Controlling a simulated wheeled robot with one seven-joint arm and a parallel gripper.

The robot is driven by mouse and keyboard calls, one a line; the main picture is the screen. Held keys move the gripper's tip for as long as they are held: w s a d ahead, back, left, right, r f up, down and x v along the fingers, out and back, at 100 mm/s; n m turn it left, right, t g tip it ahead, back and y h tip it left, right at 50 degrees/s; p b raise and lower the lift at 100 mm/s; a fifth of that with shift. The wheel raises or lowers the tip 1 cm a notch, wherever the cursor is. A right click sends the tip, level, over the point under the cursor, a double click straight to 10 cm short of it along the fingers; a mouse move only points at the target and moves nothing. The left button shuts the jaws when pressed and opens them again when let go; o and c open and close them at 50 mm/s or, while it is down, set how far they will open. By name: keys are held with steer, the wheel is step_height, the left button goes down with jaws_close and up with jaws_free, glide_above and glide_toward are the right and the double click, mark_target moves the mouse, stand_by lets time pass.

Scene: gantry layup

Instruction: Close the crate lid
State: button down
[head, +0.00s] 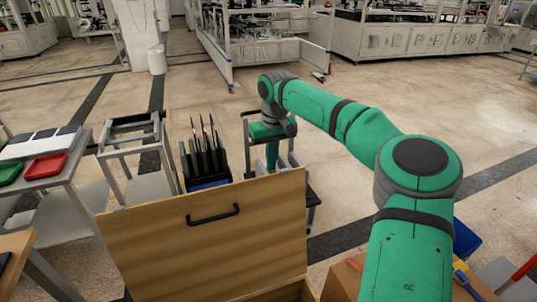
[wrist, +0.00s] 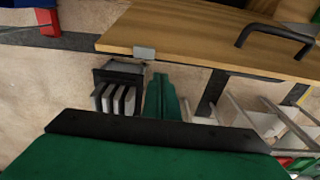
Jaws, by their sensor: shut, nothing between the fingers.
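The crate lid (head: 150,240) is a light wooden panel with a dark handle (head: 213,215), raised steeply at the front of the head view. A small part of the wooden crate (head: 293,293) shows below its lower right corner; the lid hides most of the rest. My gripper (head: 272,165) points down by the lid's upper right edge, its tips partly hidden there. In the wrist view my gripper (wrist: 160,78) is shut and empty, just apart in the picture from the lid (wrist: 185,45). A small grey piece (wrist: 143,53) sits at the lid's edge.
A dark rack with upright slats (head: 205,160) and a grey frame stand (head: 130,140) are beyond the lid. A table with red (head: 46,166) and green trays is at left. A blue bin (head: 466,240) and tools are at right. Open floor lies beyond.

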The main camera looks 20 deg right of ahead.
steer(key=shift+s+r, duration=0.2)
steer(key=shift+s, duration=0.85)
steer(key=shift+s, duration=0.1)
